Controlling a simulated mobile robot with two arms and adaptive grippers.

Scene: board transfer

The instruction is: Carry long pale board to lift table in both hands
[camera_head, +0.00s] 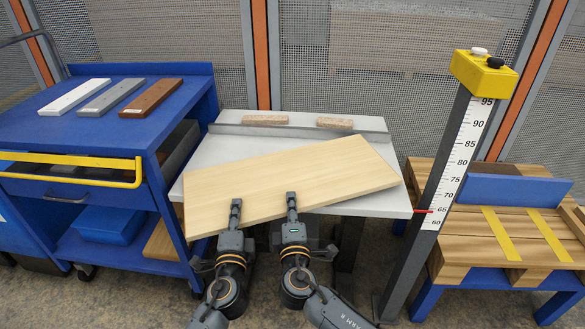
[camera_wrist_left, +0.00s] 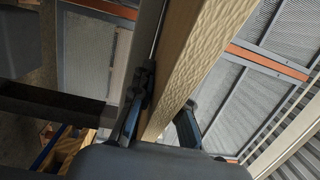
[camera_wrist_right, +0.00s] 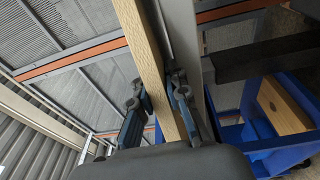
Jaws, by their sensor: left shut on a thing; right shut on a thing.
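The long pale board (camera_head: 290,178) lies slantwise over the light grey top of the lift table (camera_head: 240,150), its left end nearer to me and overhanging the front edge. Whether it rests on the top or hovers just above it I cannot tell. The board's edge runs between the fingers in the left wrist view (camera_wrist_left: 185,70) and in the right wrist view (camera_wrist_right: 150,60).
Two small wooden blocks (camera_head: 265,120) (camera_head: 335,123) sit behind the table's rear rail (camera_head: 300,132). A blue cart (camera_head: 60,130) with white, grey and brown boards stands left.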

